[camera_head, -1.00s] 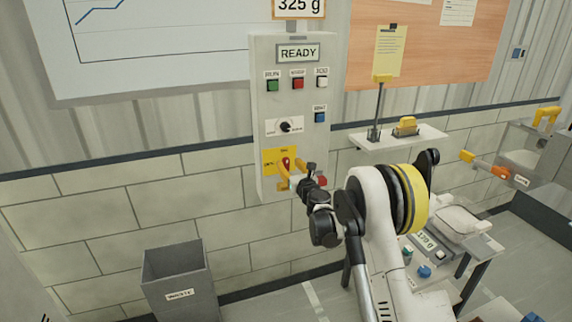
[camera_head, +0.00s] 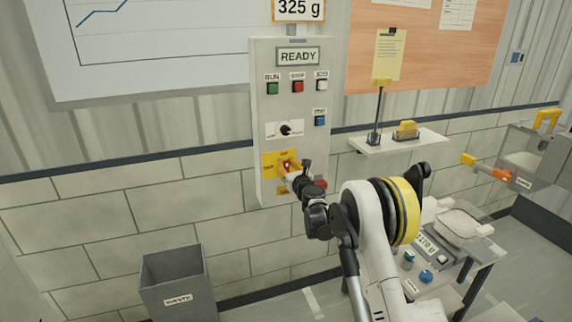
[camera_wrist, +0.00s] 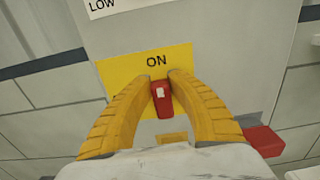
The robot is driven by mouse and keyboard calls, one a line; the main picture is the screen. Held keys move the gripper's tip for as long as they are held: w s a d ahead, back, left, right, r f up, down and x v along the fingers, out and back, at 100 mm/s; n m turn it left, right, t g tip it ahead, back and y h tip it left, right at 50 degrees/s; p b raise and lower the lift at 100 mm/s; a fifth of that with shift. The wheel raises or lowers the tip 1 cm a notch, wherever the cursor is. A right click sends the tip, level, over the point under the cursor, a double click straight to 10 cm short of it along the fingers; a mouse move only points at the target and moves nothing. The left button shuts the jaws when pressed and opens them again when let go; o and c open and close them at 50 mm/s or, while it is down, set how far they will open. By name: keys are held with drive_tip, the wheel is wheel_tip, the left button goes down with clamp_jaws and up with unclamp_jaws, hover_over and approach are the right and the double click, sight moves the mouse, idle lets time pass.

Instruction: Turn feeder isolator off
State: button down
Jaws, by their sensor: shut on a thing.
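The feeder isolator is a red handle (camera_wrist: 162,100) on a yellow plate (camera_wrist: 120,72) marked ON, low on the grey control panel (camera_head: 262,110). In the wrist view my gripper (camera_wrist: 163,78) has its two yellow fingers on either side of the red handle, closed on it. The handle stands roughly upright below the word ON. In the head view my gripper (camera_head: 287,168) covers most of the handle and part of the yellow plate (camera_head: 268,165).
Above are a dark selector knob (camera_head: 285,130), a blue button (camera_head: 320,120), and RUN, red and white buttons. A red button (camera_wrist: 264,140) sits close to the right of my gripper. A waste bin (camera_head: 172,285) stands below; a shelf (camera_head: 425,140) is at right.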

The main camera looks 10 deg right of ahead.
drive_tip(key=shift+n, duration=0.3)
drive_tip(key=n, duration=0.3)
drive_tip(key=shift+a+n, duration=0.3)
drive_tip(key=shift+a, duration=0.1)
drive_tip(key=n, duration=0.4)
drive_tip(key=a+f+n, duration=0.1)
drive_tip(key=n, duration=0.4)
drive_tip(key=f+n, duration=0.1)
drive_tip(key=n, duration=0.3)
drive_tip(key=shift+s+a+n, duration=0.15)
drive_tip(key=shift+n, duration=0.15)
drive_tip(key=c, duration=1.2)
unclamp_jaws()
drive_tip(key=shift+c, duration=0.2)
